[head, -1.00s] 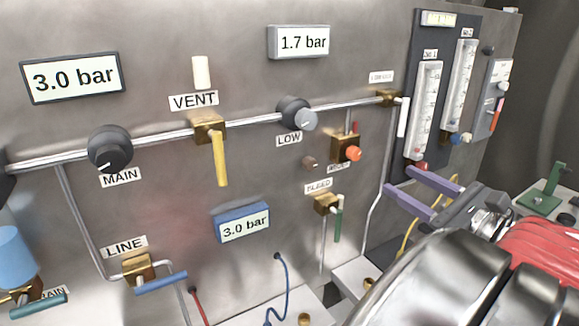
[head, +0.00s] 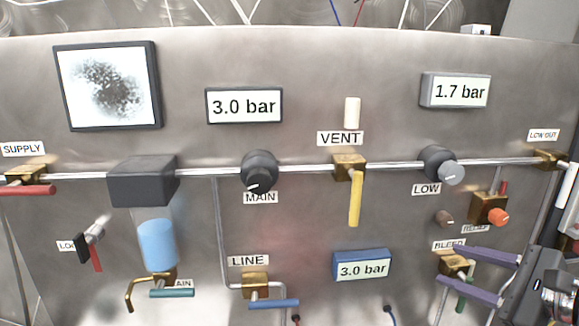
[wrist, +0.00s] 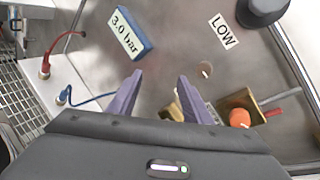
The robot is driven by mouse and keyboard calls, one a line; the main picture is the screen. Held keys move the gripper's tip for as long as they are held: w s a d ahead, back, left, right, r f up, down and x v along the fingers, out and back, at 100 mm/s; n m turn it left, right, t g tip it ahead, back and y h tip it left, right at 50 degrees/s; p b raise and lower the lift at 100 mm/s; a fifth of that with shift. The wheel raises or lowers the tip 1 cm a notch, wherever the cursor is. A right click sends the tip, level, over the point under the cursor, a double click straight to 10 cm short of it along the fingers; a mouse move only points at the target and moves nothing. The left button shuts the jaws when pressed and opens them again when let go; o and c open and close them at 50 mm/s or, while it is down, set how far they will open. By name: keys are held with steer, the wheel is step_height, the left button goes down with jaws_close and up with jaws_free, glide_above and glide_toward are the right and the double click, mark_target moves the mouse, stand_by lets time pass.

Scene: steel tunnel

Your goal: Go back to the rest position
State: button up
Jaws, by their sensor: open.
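My gripper (head: 478,274) has two purple fingers and shows at the lower right of the head view, in front of the BLEED valve (head: 453,263). The fingers are apart with nothing held between them. In the wrist view the gripper (wrist: 158,82) points at the panel, its fingers spread. The brass of the BLEED valve (wrist: 173,108) shows partly between and behind the fingers there. Its green handle (head: 463,296) is partly hidden by the fingers in the head view. I cannot tell how far the fingertips are from the panel.
The steel panel carries a yellow VENT handle (head: 354,198), MAIN knob (head: 259,171), LOW knob (head: 440,164) and blue LINE handle (head: 274,303). An orange relief knob (head: 498,217) is close to my gripper; it also shows in the wrist view (wrist: 239,117). A blue 3.0 bar display (head: 361,266) sits left of the gripper.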

steer(key=w+a+f+n+g, duration=0.1)
steer(key=a+f+n+g, duration=0.15)
steer(key=a+n, duration=0.35)
steer(key=a+f+n+g, duration=0.2)
steer(key=a+n+g, duration=0.1)
steer(key=a, duration=0.5)
steer(key=s+a+f+n+g+h, duration=0.1)
steer(key=s+a+f+n+h, duration=0.1)
steer(key=s+n, duration=0.3)
steer(key=s+a+f+n+g+h, duration=0.1)
steer(key=s+a+f+n+h, duration=0.2)
steer(key=n, duration=0.7)
steer(key=s+f, duration=0.2)
steer(key=s, duration=0.1)
steer(key=shift+s, duration=0.2)
stand_by(1.9)
